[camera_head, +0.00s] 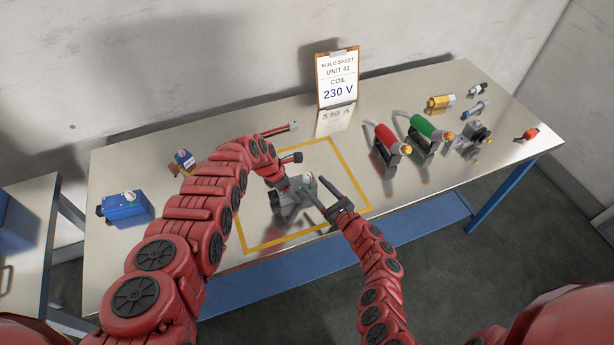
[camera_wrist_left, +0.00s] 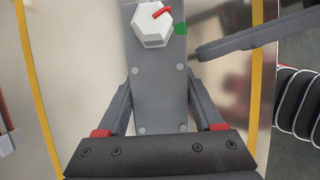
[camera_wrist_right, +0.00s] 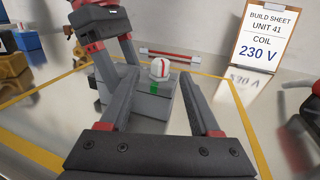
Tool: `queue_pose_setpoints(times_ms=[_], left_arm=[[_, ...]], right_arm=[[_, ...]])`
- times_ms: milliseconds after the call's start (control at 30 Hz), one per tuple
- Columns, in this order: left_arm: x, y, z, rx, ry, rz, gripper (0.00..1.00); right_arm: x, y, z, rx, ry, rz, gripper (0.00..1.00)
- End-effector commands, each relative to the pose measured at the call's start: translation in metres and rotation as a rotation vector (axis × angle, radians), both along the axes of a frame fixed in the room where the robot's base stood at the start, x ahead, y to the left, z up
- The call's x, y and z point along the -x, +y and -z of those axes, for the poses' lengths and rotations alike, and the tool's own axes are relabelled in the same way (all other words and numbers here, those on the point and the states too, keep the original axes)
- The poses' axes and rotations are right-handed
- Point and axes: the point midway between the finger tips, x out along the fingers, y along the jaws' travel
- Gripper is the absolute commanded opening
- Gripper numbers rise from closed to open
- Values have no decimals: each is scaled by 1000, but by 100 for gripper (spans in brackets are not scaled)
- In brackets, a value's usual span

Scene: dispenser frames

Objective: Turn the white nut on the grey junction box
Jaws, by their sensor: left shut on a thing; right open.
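The grey junction box (camera_head: 287,212) sits inside the yellow-taped square on the bench. The white nut (camera_head: 308,181) is on it; the left wrist view shows a hexagonal nut (camera_wrist_left: 152,30) with a red mark and a green mark (camera_wrist_left: 180,29) beside it on the box. The two marks look out of line there. My left gripper (camera_wrist_left: 160,95) is shut on the box, one finger along each side. My right gripper (camera_wrist_right: 158,78) is open, its fingers pointing at the nut (camera_wrist_right: 160,69), which shows between the tips. I cannot tell whether they touch it.
A build sheet (camera_head: 337,80) reading "COIL 230 V" stands at the back. A blue box (camera_head: 125,207) and small blue part (camera_head: 184,159) are at left. A red cylinder (camera_head: 381,137), green cylinder (camera_head: 424,127) and several smaller parts stand at right. A thin red-and-grey bar (camera_head: 278,130) lies behind.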

Motion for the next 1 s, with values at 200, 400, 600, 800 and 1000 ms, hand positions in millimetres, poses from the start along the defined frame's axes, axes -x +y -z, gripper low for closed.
queue_pose_setpoints(times_ms=[200, 400, 600, 800, 1000], left_arm=[[0, 0, 0, 0, 0, 0, 0], [0, 0, 0, 0, 0, 0, 0], [0, 0, 0, 0, 0, 0, 0], [0, 0, 0, 0, 0, 0, 0], [0, 0, 0, 0, 0, 0, 0]], right_arm=[[-21, 14, -2, -1, -4, -5, 64], [-33, 25, -1, 1, -5, -11, 64], [-42, 29, -1, 1, -3, -6, 64], [-44, 29, 0, 1, -1, 0, 64], [-44, 29, 0, 1, -1, 0, 60]])
